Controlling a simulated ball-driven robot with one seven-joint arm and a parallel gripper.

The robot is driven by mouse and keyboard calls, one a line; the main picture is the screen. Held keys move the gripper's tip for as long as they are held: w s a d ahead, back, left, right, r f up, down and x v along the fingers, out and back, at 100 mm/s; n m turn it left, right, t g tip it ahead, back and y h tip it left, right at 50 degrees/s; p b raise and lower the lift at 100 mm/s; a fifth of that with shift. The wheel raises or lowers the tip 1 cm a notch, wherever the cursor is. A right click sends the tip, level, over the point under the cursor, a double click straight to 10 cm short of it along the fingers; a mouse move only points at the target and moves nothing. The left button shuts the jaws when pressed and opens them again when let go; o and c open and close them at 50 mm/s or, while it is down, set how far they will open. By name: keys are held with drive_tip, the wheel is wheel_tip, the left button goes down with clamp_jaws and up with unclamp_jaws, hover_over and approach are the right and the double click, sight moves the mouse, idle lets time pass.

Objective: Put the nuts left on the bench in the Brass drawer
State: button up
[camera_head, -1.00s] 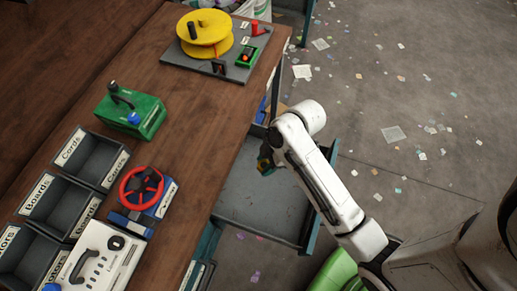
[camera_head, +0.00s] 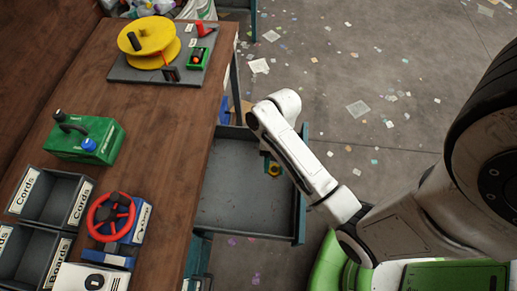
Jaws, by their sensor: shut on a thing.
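An open drawer (camera_head: 232,195) with a grey inside juts out from the right side of the wooden bench. No label shows on it, so I cannot tell its name. My gripper (camera_head: 271,165) points down over the drawer, towards its outer right side, partly hidden by my white arm. It is shut on a small yellow brass-coloured nut (camera_head: 275,170). I cannot tell the nut's height above the drawer floor. The visible drawer floor is bare. I see no loose nuts on the visible bench top.
Paper scraps litter the floor on the right.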

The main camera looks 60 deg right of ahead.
drive_tip(key=w+d+f+b, duration=0.1)
drive_tip(key=f, duration=0.1)
drive_tip(key=w+d+f+b, duration=0.4)
drive_tip(key=shift+f, duration=0.15)
drive_tip(key=shift+w+d+f, duration=0.1)
drive_tip(key=shift+w+d, duration=0.05)
drive_tip(key=shift+w, duration=0.05)
drive_tip(key=shift+w+d+f, duration=0.2)
drive_tip(key=shift+f, duration=0.15)
drive_tip(key=shift+w+d+f, duration=0.1)
drive_tip(key=shift+f, duration=1.55)
drive_tip(key=shift+f+b, duration=0.3)
drive_tip(key=shift+f, duration=0.1)
drive_tip(key=shift+f, duration=0.2)
